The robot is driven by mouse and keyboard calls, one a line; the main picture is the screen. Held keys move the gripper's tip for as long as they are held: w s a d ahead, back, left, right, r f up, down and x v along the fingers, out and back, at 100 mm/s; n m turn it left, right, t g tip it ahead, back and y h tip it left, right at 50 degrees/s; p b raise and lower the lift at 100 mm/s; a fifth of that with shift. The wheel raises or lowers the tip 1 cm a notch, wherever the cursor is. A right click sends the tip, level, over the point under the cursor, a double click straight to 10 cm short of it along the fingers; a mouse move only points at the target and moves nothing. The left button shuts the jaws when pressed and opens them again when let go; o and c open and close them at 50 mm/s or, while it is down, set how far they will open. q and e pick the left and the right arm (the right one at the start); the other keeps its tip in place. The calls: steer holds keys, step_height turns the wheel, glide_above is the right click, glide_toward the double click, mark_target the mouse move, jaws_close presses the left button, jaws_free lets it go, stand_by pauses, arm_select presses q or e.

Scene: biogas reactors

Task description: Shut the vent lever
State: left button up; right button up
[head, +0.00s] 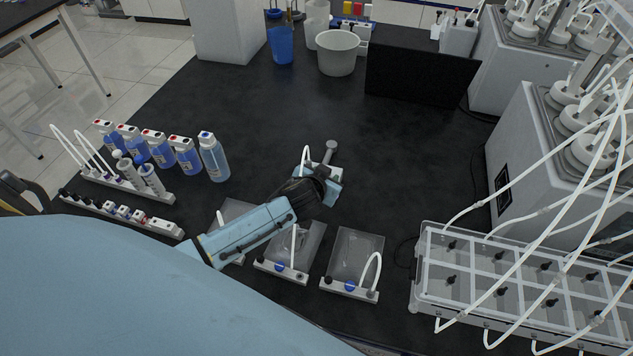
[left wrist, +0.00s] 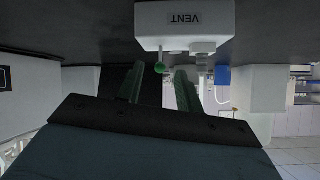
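The vent unit is a small white box marked "VENT" (left wrist: 185,20), seen upside down at the top of the left wrist view. A lever with a green ball end (left wrist: 159,68) sticks out from it. In the head view the white unit (head: 322,167) is mostly hidden behind my left gripper (head: 319,183). In the left wrist view the left gripper (left wrist: 160,82) has its two dark fingers apart, with the green ball near the gap between their tips. I cannot tell whether they touch it. My right gripper is in neither view.
Clear trays (head: 354,254) with white bases lie in front of the unit. Blue-liquid bottles (head: 213,157) stand in a row at left. A clear-lidded box with tubes (head: 520,285) is at right. The bench behind the unit is clear up to a black panel (head: 420,75).

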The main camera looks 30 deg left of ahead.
arm_select(q)
steer(key=v, duration=1.2)
steer(key=shift+p, duration=0.3)
